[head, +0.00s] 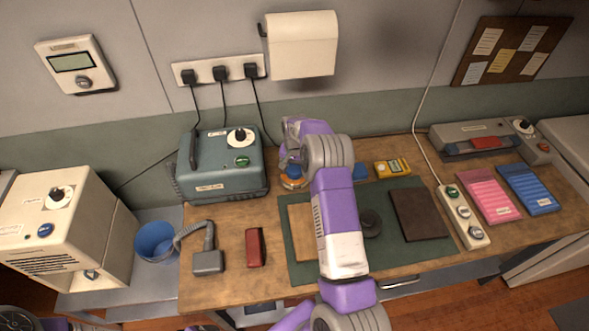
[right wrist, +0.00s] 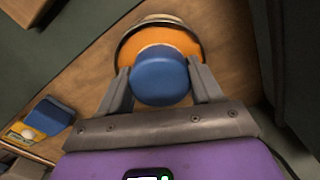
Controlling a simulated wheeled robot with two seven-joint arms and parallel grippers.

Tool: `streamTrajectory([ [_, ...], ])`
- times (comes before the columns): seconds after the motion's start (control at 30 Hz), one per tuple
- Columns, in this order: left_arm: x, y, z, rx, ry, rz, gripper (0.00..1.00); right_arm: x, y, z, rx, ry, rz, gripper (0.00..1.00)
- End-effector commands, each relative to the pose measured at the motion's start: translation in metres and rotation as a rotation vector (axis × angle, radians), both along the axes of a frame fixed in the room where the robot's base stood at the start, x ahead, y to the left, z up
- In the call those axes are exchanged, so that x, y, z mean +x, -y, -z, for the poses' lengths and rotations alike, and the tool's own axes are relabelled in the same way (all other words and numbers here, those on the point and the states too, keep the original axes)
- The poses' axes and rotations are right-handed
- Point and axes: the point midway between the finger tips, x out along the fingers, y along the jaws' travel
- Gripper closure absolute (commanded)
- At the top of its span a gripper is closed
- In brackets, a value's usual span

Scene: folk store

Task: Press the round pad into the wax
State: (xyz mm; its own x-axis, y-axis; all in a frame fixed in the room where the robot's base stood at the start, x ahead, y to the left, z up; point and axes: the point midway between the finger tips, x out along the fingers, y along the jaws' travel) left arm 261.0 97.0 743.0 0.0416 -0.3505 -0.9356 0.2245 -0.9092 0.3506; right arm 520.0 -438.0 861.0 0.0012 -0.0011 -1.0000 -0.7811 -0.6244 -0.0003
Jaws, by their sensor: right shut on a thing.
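In the right wrist view my right gripper (right wrist: 159,78) is shut on the round pad's blue body (right wrist: 160,80), with one finger on each side. Directly below the pad is a round tin of orange wax (right wrist: 188,42) with a dark rim. A pale edge shows at the pad's lower end, against the wax; I cannot tell how deep it sits. In the head view the tin (head: 292,183) stands on the wooden bench beside the teal machine. My right gripper (head: 291,168) is over it, partly hidden by its own wrist.
The teal machine (head: 222,166) stands close left of the tin. A yellow box (head: 392,167) and a blue block (head: 360,172) lie to the right. In front, the green mat (head: 297,272) carries a dark leather piece (head: 418,213) and a black round thing (head: 371,223).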

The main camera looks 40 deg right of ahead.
Motion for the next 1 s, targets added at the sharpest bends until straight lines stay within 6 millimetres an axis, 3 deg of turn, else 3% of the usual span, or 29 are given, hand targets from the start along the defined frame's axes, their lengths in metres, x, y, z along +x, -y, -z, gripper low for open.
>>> streamTrajectory([
  [0.37, 0.0, 0.0, -0.001, 0.0, 0.0, 0.0, 0.23, -0.001, -0.001, 0.0, 0.002, -0.004, 0.0, 0.6],
  [1.0, 0.0, 0.0, -0.032, 0.0, 0.0, 0.0, 0.23, 0.0, -0.001, -0.052, 0.001, -0.001, 0.0, 0.6],
])
